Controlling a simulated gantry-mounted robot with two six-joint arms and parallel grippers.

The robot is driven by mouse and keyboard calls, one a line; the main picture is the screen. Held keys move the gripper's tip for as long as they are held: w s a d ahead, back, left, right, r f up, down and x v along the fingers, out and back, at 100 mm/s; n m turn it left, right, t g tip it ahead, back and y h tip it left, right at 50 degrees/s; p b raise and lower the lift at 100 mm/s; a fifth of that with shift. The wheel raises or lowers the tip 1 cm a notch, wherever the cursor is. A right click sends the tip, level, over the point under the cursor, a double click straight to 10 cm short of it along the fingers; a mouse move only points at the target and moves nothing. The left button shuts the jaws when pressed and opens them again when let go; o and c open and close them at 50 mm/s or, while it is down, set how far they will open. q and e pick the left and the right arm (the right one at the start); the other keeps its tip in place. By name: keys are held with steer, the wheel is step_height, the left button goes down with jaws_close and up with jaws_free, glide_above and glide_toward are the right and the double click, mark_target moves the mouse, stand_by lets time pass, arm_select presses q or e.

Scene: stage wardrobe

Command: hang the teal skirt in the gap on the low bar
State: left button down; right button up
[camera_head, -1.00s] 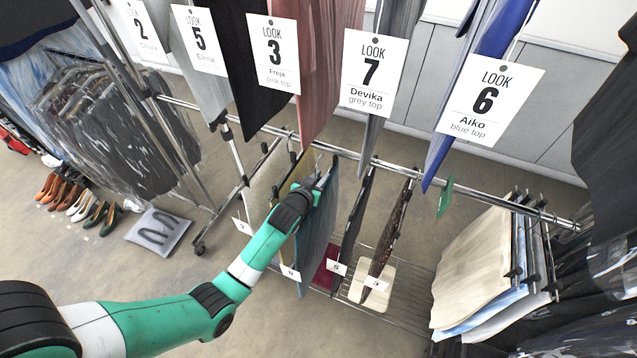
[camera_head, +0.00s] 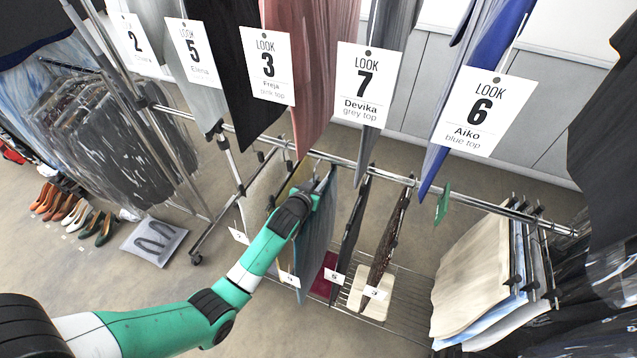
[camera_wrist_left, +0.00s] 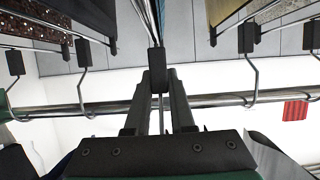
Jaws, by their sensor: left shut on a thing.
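The teal skirt (camera_head: 318,232) hangs edge-on, blue-grey looking, from the low bar's height. My left gripper (camera_head: 314,182) is at its top. In the left wrist view the gripper (camera_wrist_left: 160,82) is shut on the skirt's black hanger piece (camera_wrist_left: 156,58), with a thin bluish fabric edge above it. The low bar (camera_head: 480,203) runs behind the gripper and also crosses the left wrist view (camera_wrist_left: 215,101). Whether the hanger's hook rests on the bar cannot be told. A wide gap on the bar, with a green tag (camera_head: 443,203), lies between the brown sequinned garment (camera_head: 388,247) and the cream garment (camera_head: 472,262). My right gripper is out of view.
A dark garment (camera_head: 349,225) hangs close right of the skirt, and an olive one (camera_head: 291,190) close left. Look-numbered garments hang above from a higher bar, including a blue top (camera_head: 462,105). A wire shelf (camera_head: 405,305) lies below.

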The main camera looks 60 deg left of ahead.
mark_target(331, 170)
arm_select(q)
steer(key=shift+w+a+b, duration=0.7)
steer(key=shift+w+b, duration=0.2)
steer(key=shift+w, duration=0.05)
steer(key=shift+w+a+b, duration=0.65)
steer(key=shift+w+b, duration=0.25)
steer(key=shift+w, duration=0.05)
steer(key=shift+w+a+b, duration=0.7)
steer(key=shift+w+b, duration=0.3)
steer(key=shift+b, duration=0.2)
steer(key=shift+w+a+r, duration=0.1)
steer(key=shift+f, duration=0.25)
steer(key=shift+f+b, duration=1.6)
steer(key=shift+r, duration=0.1)
